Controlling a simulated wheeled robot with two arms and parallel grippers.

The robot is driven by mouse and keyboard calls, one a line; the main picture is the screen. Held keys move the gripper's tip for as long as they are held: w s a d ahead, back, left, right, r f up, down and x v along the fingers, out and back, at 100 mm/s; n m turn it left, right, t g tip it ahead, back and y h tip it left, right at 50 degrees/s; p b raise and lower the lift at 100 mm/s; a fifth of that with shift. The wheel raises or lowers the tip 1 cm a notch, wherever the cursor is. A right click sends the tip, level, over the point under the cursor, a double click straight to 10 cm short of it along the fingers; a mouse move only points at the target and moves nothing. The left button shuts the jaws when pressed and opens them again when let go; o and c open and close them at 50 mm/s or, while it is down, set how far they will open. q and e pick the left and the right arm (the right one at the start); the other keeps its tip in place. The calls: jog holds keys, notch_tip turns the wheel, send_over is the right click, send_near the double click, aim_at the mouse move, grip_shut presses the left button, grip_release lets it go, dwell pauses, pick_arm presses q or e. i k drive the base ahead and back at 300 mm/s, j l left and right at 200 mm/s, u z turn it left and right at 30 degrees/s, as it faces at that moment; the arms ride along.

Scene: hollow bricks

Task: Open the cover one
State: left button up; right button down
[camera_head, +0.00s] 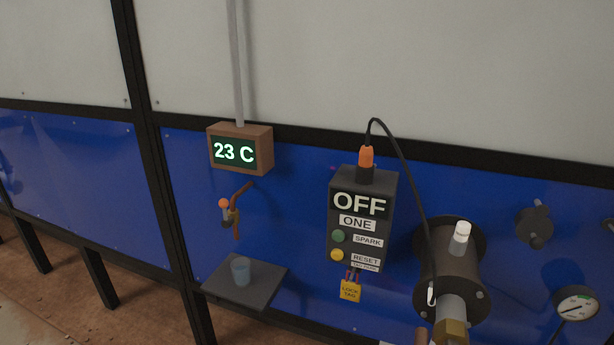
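A dark control box (384,218) on the blue wall reads OFF and ONE, with a green SPARK button (338,236) and a yellow RESET button (337,255). To its right, a dark burner-like cylinder (455,268) sticks out of a round flange, with a white-topped part (460,232) above and a brass nut (450,333) at the lower edge. Farther right is a small dark round fitting (534,227) with a knob, flat against the wall. No part is labelled as a cover, so I cannot tell which is cover one. Neither of my grippers is in view.
A black cable (403,165) loops from the box's orange plug (367,157) toward the cylinder. A yellow lock tag (350,290) hangs below the box. A shelf (265,287) with a cup (240,269), a tap (234,216), a 23 C display (240,151) and a gauge (577,302) also stick out.

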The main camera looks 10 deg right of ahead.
aim_at(535, 230)
jog(key=i+l+z, duration=0.1)
jog(key=z, duration=1.55)
jog(key=i+l, duration=0.05)
